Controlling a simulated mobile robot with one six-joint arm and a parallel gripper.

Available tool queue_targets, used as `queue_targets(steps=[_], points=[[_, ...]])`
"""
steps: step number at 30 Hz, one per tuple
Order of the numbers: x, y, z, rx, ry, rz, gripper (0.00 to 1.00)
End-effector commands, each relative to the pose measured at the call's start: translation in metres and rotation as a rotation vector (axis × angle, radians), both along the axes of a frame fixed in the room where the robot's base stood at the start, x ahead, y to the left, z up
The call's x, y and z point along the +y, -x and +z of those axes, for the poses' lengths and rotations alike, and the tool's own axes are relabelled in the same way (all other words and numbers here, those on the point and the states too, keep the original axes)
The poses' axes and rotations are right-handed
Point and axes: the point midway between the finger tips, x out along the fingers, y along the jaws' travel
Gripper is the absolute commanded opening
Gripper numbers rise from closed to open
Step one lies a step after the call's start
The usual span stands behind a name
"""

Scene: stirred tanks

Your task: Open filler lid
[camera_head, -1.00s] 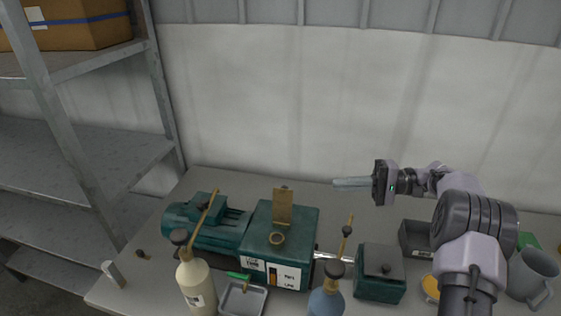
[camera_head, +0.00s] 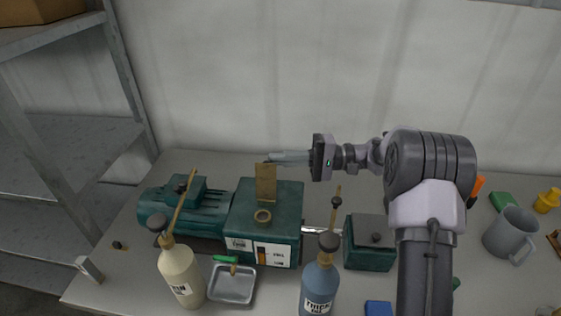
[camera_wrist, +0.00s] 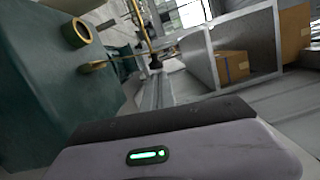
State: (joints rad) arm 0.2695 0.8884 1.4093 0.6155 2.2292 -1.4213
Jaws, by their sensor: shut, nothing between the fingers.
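The filler lid (camera_head: 266,183) is a brass flap standing upright on top of the green gearbox (camera_head: 285,198). In front of its foot the round brass filler neck (camera_head: 262,216) is uncovered. The wrist view shows the neck (camera_wrist: 77,33) and, seen nearly edge-on, the lid (camera_wrist: 97,66) on the green housing. My gripper (camera_head: 275,157) is shut and empty, pointing left, with its tips at the height of the lid's top edge. I cannot tell whether they touch it. The fingers are not clear in the wrist view.
A cream bottle (camera_head: 181,274) and a blue bottle (camera_head: 319,288) with tall spouts stand in front of the gearbox, with a metal tray (camera_head: 232,284) between them. A small green box (camera_head: 368,245) and a grey mug (camera_head: 511,236) stand to the right. Metal shelving (camera_head: 75,150) is at left.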

Motion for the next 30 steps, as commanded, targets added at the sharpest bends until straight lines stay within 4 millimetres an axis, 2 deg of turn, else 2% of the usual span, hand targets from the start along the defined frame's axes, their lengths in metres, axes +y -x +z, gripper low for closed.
queue_targets(steps=[9, 17, 26, 30], points=[[0.000, 0.002, 0.000, -0.003, 0.001, 0.000, 0.00], [0.003, 0.018, 0.007, -0.189, 0.037, 0.001, 0.00], [0.003, 0.018, 0.011, -0.196, 0.038, 0.000, 0.00], [-0.006, 0.018, 0.012, -0.197, 0.039, -0.001, 0.00]])
